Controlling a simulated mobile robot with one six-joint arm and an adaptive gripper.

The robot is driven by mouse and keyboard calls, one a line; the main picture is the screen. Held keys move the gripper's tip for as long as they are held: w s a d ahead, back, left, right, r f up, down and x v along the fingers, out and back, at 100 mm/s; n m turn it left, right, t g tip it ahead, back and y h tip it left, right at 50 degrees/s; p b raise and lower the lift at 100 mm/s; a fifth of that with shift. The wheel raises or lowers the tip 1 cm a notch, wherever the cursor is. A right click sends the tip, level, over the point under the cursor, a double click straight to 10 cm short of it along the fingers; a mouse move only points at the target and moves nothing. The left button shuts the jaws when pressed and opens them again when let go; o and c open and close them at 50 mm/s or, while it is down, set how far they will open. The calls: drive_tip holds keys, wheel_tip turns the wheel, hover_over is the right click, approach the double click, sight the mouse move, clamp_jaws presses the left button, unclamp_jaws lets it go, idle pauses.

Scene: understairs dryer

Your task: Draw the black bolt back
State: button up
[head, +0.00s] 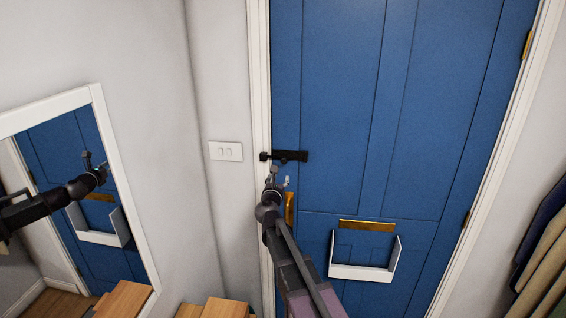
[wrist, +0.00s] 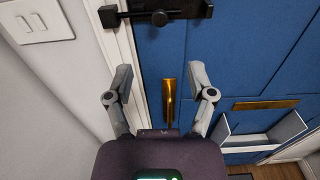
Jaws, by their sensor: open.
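The black bolt (head: 289,156) is mounted across the left edge of the blue door (head: 340,80), reaching toward the white frame. In the wrist view the bolt (wrist: 165,10) lies at the top, with a rounded knob low on its middle and its left end at a black piece on the frame. My gripper (head: 279,178) is just below the bolt in the head view. In the wrist view my gripper (wrist: 160,75) has its two fingers spread apart, with nothing between them. The fingertips are apart from the bolt.
A brass handle (wrist: 169,102) is on the door below the bolt. A brass letter slot (head: 367,226) and a white letter basket (head: 362,273) are lower right. A light switch (head: 226,151) and a mirror (head: 125,200) are on the left wall. Coats (head: 550,245) hang at right.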

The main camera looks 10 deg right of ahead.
sight(284, 162)
drive_tip(key=shift+w, duration=0.15)
drive_tip(key=x, duration=1.3)
drive_tip(key=shift+w+d, duration=0.1)
drive_tip(key=shift+w, duration=0.15)
drive_tip(key=shift+c, duration=0.2)
clamp_jaws()
